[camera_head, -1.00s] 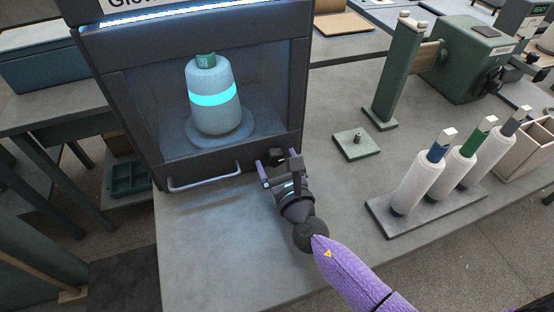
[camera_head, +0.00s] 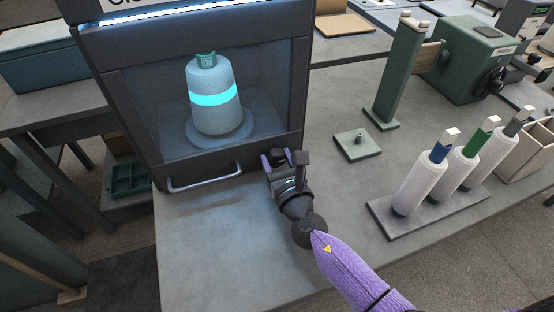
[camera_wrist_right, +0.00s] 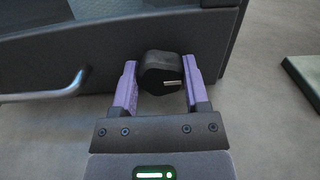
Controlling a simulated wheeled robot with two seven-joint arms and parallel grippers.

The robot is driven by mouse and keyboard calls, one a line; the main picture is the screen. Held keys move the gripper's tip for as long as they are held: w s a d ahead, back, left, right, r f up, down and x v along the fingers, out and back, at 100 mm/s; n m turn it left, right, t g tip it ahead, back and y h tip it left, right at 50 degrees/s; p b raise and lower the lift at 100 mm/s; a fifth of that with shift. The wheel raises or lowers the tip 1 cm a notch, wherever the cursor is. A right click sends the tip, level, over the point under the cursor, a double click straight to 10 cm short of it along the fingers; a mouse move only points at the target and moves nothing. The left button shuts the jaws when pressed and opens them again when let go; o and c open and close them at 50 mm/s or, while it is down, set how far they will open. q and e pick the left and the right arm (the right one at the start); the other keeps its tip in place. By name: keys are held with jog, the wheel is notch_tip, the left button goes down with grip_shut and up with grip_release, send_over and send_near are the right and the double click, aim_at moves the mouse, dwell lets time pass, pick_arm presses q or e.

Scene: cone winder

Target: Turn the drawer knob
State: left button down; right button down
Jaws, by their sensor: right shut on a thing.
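The black knob (camera_head: 279,154) sits low on the front of the dark lit cabinet, right of the drawer handle. In the right wrist view the knob (camera_wrist_right: 160,72) has a pale pointer line that lies nearly level, towards the right. My right gripper (camera_head: 277,158) has its purple fingers on both sides of the knob. In the wrist view my right gripper (camera_wrist_right: 161,82) is shut on it; slim gaps seem to show beside the knob at this angle. My left gripper is out of view.
A metal handle (camera_head: 204,183) crosses the cabinet front (camera_head: 228,167) left of the knob. A pale blue cone (camera_head: 215,110) stands inside the cabinet. A green base plate (camera_head: 357,146) and a rack (camera_head: 385,222) of white spools stand to the right. The grey tabletop (camera_head: 220,250) in front is clear.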

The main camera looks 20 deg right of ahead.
jog(key=shift+c, duration=0.4)
grip_release()
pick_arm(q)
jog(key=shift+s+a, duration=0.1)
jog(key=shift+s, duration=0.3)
pick_arm(e)
jog(key=shift+s, duration=0.35)
jog(key=s+p, duration=0.1)
jog(key=s, duration=0.8)
jog(key=shift+s+d, duration=0.15)
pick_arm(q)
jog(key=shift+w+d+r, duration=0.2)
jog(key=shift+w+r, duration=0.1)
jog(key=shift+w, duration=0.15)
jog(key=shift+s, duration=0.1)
